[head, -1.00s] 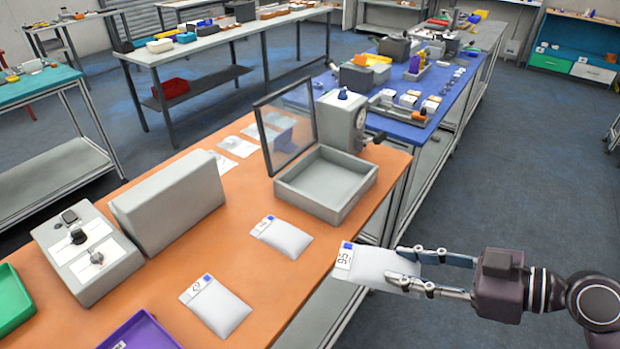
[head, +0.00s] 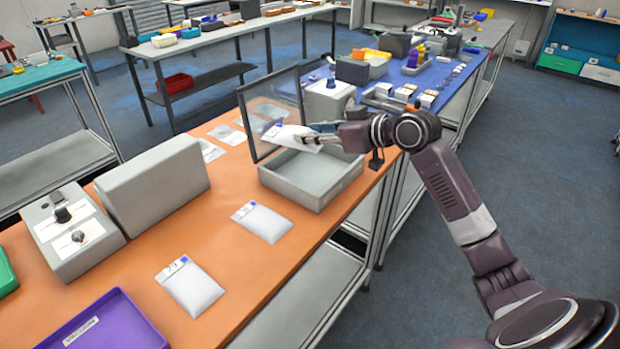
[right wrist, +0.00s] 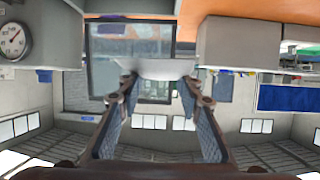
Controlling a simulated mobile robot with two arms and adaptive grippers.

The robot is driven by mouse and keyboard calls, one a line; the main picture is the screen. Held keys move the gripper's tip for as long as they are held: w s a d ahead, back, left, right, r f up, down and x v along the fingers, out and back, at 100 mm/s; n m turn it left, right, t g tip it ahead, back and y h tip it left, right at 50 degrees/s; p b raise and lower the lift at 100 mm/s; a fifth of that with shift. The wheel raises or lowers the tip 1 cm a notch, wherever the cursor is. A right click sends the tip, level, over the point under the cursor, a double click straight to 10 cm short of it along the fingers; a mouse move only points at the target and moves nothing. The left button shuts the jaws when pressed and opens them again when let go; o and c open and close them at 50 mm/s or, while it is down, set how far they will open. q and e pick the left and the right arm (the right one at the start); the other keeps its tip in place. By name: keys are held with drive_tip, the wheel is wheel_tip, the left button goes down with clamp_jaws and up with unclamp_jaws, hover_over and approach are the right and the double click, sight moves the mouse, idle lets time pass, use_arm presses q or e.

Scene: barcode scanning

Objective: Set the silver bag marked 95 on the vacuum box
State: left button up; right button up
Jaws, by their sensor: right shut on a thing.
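The silver bag marked 95 (head: 290,135) is held by my right gripper (head: 318,140), which is shut on its right end. The bag is in the air above the vacuum box (head: 288,190), near its raised clear lid (head: 262,118). The marking is too small to read now. The box is an open grey tray, and its inside looks empty. The bag also shows in the right wrist view (right wrist: 155,69) between the fingertips (right wrist: 157,82). My left gripper is out of view.
Two other silver bags (head: 262,222) (head: 192,289) lie on the orange table (head: 255,278). A pump unit (head: 328,100) stands behind the box.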

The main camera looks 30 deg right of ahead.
drive_tip(key=w+d+r+m+h, duration=0.2)
drive_tip(key=w+d+r+h, duration=0.1)
drive_tip(key=w+d+r, duration=0.3)
drive_tip(key=shift+m+t, duration=0.3)
drive_tip(key=f, duration=0.6)
drive_tip(key=s+f+p, duration=0.1)
drive_tip(key=f, duration=0.6)
drive_tip(key=d+f, duration=0.1)
drive_tip(key=f, duration=0.6)
drive_tip(key=shift+s+f+p, duration=0.2)
drive_tip(key=shift+p, duration=0.1)
drive_tip(key=shift+f, duration=0.4)
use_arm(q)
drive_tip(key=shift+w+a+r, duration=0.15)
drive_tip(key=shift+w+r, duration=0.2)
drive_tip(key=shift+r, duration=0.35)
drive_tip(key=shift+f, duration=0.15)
use_arm(e)
drive_tip(key=shift+f, duration=0.1)
drive_tip(key=shift+f+b, duration=0.5)
drive_tip(key=shift+b, duration=0.1)
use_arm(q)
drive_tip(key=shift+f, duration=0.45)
use_arm(e)
drive_tip(key=o, duration=1.2)
